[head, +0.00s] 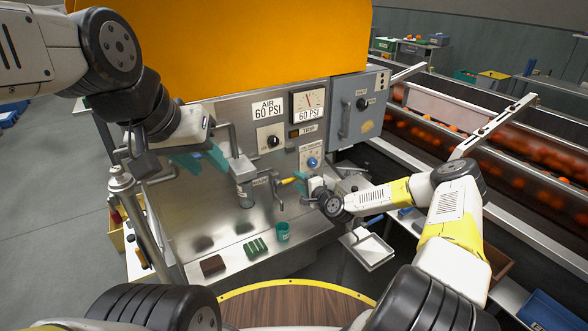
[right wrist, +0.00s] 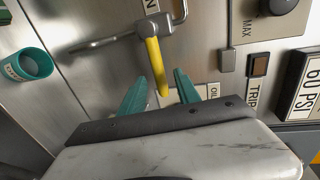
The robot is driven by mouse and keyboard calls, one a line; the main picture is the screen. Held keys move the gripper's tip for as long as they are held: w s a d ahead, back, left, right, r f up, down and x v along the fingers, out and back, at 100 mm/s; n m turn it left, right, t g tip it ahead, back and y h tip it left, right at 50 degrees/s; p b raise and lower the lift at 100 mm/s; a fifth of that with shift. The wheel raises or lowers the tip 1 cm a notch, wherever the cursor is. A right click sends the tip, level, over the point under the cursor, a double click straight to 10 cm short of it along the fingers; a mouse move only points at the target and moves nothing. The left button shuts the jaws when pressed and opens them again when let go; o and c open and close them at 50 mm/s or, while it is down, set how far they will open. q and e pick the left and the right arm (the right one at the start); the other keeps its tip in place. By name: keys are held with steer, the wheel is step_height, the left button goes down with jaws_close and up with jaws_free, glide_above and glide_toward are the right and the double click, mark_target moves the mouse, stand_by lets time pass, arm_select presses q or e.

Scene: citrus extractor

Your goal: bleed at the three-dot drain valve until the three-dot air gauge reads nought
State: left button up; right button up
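A valve with a yellow lever (head: 291,180) is on the panel below; the lever also shows in the right wrist view (right wrist: 156,66). My right gripper (head: 301,182) is at the lever. In the right wrist view its two teal fingers (right wrist: 160,88) are apart, with the lever's end between them and gaps on both sides. My left gripper (head: 201,158) has its teal fingers apart, left of the steel spout, apparently empty.
A teal cup (head: 282,232), a green ribbed block (head: 256,247) and a brown block (head: 213,265) rest on the steel ledge. A steel pipe (head: 239,165) stands between my grippers. A blue knob (head: 312,162) is near the right gripper.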

mark_target(295, 178)
steer(key=shift+x, duration=1.75)
steer(key=shift+c, duration=0.2)
jaws_close()
